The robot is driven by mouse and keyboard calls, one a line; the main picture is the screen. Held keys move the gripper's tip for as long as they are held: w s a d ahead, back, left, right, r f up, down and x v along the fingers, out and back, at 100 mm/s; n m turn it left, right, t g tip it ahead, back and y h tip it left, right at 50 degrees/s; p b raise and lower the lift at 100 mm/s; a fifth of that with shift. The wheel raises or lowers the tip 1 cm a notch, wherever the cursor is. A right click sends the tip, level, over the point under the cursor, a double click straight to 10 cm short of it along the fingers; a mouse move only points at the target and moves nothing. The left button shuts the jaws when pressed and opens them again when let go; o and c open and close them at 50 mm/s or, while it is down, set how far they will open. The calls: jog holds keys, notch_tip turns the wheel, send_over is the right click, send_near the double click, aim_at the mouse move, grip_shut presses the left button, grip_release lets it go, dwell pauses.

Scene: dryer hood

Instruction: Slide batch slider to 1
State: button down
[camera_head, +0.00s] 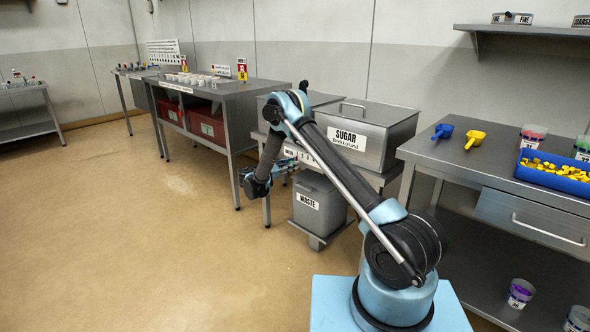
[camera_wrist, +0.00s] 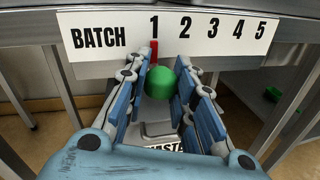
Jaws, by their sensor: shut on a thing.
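In the wrist view, the white BATCH label (camera_wrist: 95,38) carries the numbers 1 to 5 on the front edge of a metal table. The slider's green round knob (camera_wrist: 160,83) sits between the fingers of my gripper (camera_wrist: 163,85), which is shut on it. The red pointer (camera_wrist: 154,51) stands directly below the number 1. In the head view, my gripper (camera_head: 288,164) is low at the front of the table, and my arm hides part of the label (camera_head: 305,157). The knob cannot be made out there.
A grey SUGAR bin (camera_head: 397,130) stands on the table above the label. A grey WASTE bin (camera_head: 318,212) stands beneath, near my gripper. A table with a blue tray (camera_head: 550,178) is on the right. The floor at left is clear.

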jog(key=shift+w+a, duration=0.1)
jog(key=shift+a, duration=0.1)
jog(key=c, duration=1.3)
grip_release()
jog(key=v, duration=1.2)
jog(key=shift+d, duration=0.1)
